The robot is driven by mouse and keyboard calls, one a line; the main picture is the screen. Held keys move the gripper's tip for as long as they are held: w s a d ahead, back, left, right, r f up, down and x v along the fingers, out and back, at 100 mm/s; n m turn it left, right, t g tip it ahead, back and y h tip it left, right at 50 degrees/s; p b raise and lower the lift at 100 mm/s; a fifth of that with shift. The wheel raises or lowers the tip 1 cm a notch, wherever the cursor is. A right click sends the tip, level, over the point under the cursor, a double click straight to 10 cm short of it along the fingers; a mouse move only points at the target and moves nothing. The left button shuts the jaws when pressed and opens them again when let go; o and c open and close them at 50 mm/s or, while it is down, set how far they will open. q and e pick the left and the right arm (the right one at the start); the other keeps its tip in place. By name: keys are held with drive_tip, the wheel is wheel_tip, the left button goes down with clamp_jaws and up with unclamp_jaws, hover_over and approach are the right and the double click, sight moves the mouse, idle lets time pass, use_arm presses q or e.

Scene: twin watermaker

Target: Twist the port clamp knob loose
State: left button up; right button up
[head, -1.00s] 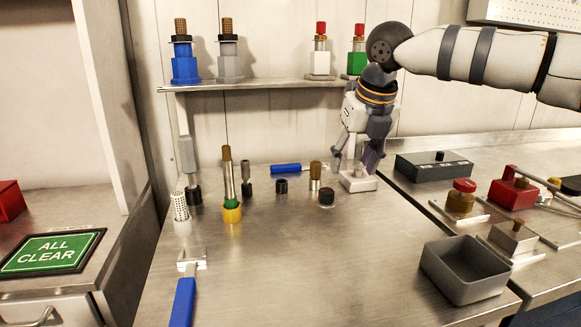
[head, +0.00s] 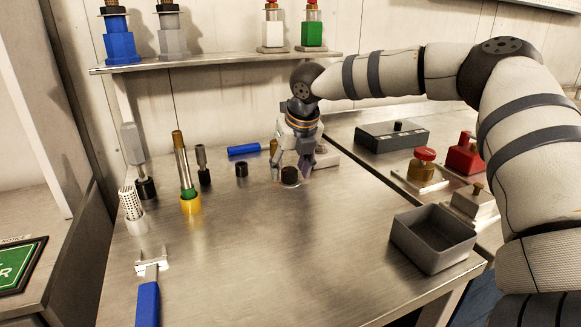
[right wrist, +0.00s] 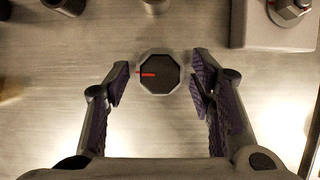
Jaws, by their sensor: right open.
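The port clamp knob (right wrist: 158,73) looks like a dark octagonal knob with a red mark on its left side in the right wrist view. In the head view the knob (head: 290,176) is a small dark cap on the steel bench. My right gripper (head: 292,168) points down over it, and its arm comes in from the right. In the right wrist view the right gripper (right wrist: 158,82) is open, with one finger on each side of the knob and a visible gap on both sides. Whether the fingertips are down at knob height is hard to tell. My left gripper is not in view.
A pale grey block (head: 325,159) is just behind and right of the gripper. A grey bin (head: 432,240) is at front right. The bench front middle is clear.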

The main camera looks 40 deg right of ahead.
drive_tip(key=shift+c, duration=0.6)
drive_tip(key=c, duration=1)
drive_tip(key=shift+c, duration=0.2)
